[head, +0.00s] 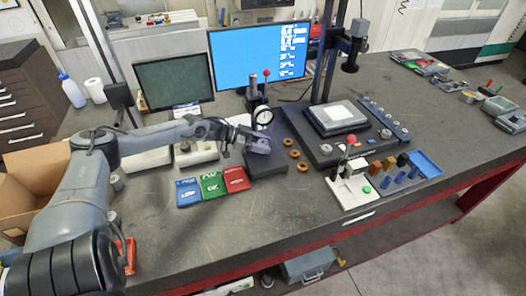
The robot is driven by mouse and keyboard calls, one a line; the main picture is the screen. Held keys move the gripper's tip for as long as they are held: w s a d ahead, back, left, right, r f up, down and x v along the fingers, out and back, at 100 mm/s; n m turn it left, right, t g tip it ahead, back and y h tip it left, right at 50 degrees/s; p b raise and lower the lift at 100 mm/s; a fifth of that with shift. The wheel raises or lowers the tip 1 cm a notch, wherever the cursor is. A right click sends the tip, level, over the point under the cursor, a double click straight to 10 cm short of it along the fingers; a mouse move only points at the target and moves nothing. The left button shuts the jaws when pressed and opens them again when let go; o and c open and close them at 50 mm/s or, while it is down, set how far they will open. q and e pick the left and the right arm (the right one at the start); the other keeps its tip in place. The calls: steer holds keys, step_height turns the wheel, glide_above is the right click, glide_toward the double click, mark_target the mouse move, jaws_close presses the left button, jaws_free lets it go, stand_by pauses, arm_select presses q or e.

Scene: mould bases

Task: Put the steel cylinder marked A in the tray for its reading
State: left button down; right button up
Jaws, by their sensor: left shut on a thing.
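My left gripper (256,143) reaches in from the left and is shut on a small greyish thing beneath the dial gauge, which I take to be the steel cylinder. The fingers hide most of it and no letter A can be read. The dial gauge (263,116) stands on a dark base (268,164); its reading is too small to make out. Three shallow trays lie side by side to the gripper's lower left: blue (188,192), which seems to read LOW, green (212,184), and red (236,179). My right gripper is not in view.
Several brass rings (294,154) lie right of the gauge. A dark stand plate (322,150) and a white fixture with a red knob (352,185) are further right. A blue monitor (259,55) stands behind. The bench in front of the trays is clear.

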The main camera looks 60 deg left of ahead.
arm_select(q)
steer(key=shift+f+p, duration=0.3)
steer(key=shift+f, duration=0.1)
steer(key=shift+d+f, duration=0.2)
steer(key=shift+f, duration=0.1)
steer(key=shift+a, duration=0.1)
steer(key=shift+f, duration=0.2)
steer(key=c, duration=0.5)
jaws_free()
steer(key=shift+f, duration=0.1)
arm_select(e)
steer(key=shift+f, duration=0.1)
arm_select(q)
steer(key=shift+f, duration=0.1)
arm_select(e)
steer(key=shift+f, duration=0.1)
